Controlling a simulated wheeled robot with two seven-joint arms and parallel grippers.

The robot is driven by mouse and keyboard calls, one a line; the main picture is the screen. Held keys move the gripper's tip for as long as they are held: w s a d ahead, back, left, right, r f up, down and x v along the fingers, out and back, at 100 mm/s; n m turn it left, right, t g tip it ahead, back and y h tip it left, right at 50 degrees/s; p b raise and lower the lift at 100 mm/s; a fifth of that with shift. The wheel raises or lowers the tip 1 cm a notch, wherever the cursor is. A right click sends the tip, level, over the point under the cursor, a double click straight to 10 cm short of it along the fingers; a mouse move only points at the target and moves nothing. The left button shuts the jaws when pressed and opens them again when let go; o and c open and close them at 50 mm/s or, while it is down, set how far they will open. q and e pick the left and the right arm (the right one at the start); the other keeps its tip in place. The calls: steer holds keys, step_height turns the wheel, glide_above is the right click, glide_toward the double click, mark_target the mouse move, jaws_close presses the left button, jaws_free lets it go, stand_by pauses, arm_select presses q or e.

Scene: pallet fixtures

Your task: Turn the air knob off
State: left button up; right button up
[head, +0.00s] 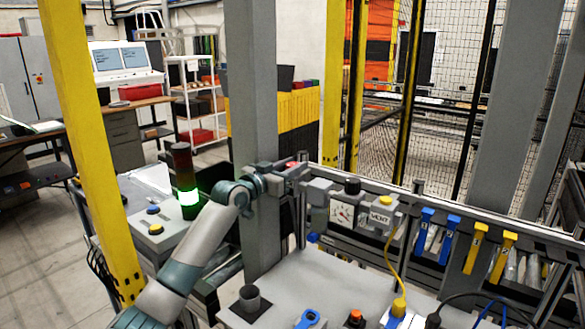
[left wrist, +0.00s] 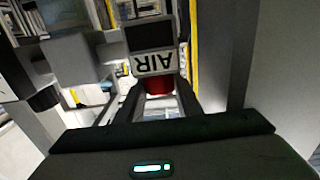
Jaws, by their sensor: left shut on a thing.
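The air knob is red and shows in the left wrist view (left wrist: 159,86), next to a plate lettered AIR (left wrist: 154,63). A bit of red also shows at my left gripper in the head view. My left gripper (head: 296,171) reaches in from the left to the left end of the fixture rail. In the left wrist view its fingers are shut on the knob from both sides, hiding part of it. The knob's turn position cannot be told. My right gripper is not in view.
Right of my left gripper are a pressure gauge (head: 342,213) and a VERT-labelled box (head: 381,216) with a yellow button. Blue handles (head: 425,230) and yellow handles (head: 475,248) follow along the rail. A grey post (head: 252,100) stands close to my left arm.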

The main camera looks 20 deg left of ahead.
arm_select(q)
steer(key=shift+r, duration=0.15)
steer(key=o, duration=1)
steer(key=shift+o, duration=0.2)
steer(key=shift+w, duration=0.1)
steer(key=shift+s+a+f+b, duration=0.2)
steer(key=shift+s+f+b, duration=0.1)
steer(key=shift+s, duration=0.3)
steer(key=b+v, duration=0.5)
steer(key=v, duration=1.1)
